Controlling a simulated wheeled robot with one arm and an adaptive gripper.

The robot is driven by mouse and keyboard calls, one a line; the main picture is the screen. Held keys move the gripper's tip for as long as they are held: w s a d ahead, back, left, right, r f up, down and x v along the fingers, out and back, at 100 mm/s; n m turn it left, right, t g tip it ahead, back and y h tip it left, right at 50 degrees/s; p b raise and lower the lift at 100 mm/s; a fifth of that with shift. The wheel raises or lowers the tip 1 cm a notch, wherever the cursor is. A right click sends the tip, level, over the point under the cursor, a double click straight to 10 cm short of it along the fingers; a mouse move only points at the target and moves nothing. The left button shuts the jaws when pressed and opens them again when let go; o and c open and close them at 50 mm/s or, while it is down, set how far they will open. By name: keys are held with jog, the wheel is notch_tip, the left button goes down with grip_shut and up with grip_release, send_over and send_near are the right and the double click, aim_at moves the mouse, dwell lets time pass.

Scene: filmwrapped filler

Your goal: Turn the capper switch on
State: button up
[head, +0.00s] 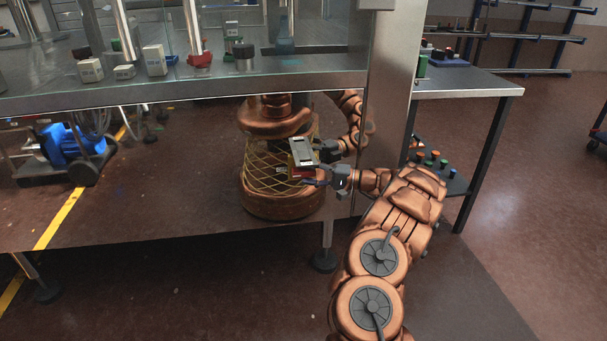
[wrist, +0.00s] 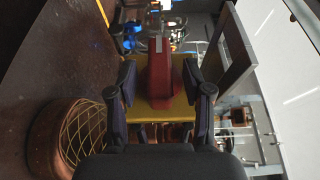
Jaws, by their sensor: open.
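The likely capper switch is a red block (wrist: 160,78) on a yellow plate (wrist: 180,108) in the wrist view. In the head view it is a small grey-topped box (head: 301,152) with red and yellow below, at the lower machine front. My gripper (head: 322,163) is at the box, reaching in from the right. In the wrist view my gripper (wrist: 160,85) has its two dark fingers spread, one on each side of the red block. Gaps seem to show beside the block, so contact cannot be told. Whether the switch is on or off cannot be told.
A steel machine shelf (head: 190,88) with glass and several small boxes runs above the switch. A steel post (head: 390,95) stands right of it, close to my arm. A side table (head: 465,85) is farther right. A blue pump (head: 72,150) shows at left.

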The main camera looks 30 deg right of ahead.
jog(key=shift+x, duration=1.05)
jog(key=shift+d, duration=0.1)
grip_shut()
